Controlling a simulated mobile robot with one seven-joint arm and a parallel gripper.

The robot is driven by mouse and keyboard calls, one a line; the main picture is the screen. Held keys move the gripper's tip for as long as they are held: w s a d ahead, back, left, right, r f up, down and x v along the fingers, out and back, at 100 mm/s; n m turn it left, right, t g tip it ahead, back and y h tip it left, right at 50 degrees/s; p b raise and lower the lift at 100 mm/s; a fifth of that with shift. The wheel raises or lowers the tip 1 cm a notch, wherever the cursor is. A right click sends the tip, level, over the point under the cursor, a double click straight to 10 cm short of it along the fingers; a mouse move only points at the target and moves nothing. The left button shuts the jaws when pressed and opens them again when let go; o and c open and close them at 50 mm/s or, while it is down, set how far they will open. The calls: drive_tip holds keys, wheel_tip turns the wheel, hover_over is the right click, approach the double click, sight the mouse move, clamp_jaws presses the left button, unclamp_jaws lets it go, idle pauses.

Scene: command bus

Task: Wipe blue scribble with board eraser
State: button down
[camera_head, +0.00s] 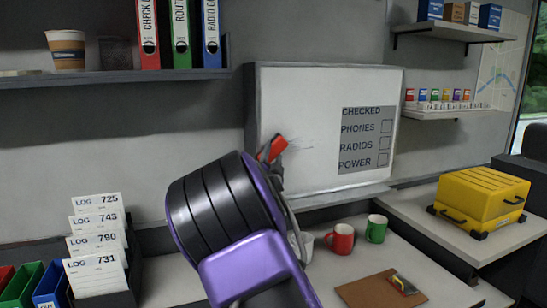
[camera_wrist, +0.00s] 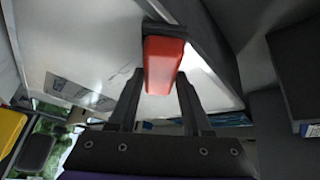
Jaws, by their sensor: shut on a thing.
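My gripper (camera_head: 272,161) is shut on a board eraser (camera_head: 277,148) with a red body and a dark pad. In the wrist view the eraser (camera_wrist: 163,62) sits between the two fingers (camera_wrist: 160,82), its dark pad end toward the board. The whiteboard (camera_head: 320,95) hangs on the wall, and the eraser is at its left-centre part. I cannot tell whether the pad touches it. A faint thin scribble (camera_head: 298,145) shows just right of the eraser; its colour is hard to tell. My arm hides the lower left of the board.
A grey printed checklist (camera_head: 367,139) is on the board's right side. Below stand a red mug (camera_head: 341,240), a green mug (camera_head: 376,229) and a partly hidden white mug. A clipboard (camera_head: 370,292) lies on the desk. A yellow case (camera_head: 481,202) is at right, log cards (camera_head: 95,242) at left.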

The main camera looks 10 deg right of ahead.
drive_tip(key=shift+w, duration=0.25)
drive_tip(key=shift+w+d+f+b, duration=0.15)
drive_tip(key=shift+d+b, duration=1)
drive_tip(key=shift+b, duration=0.05)
drive_tip(key=d, duration=0.2)
drive_tip(key=w+d+b, duration=0.1)
drive_tip(key=d, duration=0.1)
drive_tip(key=shift+r, duration=0.2)
drive_tip(key=d, duration=0.3)
drive_tip(key=w+d, duration=0.1)
drive_tip(key=d, duration=0.3)
drive_tip(key=w+d, duration=0.1)
drive_tip(key=d, duration=0.3)
drive_tip(key=shift+w+d, duration=0.15)
drive_tip(key=shift+w, duration=0.05)
drive_tip(key=shift+r, duration=0.1)
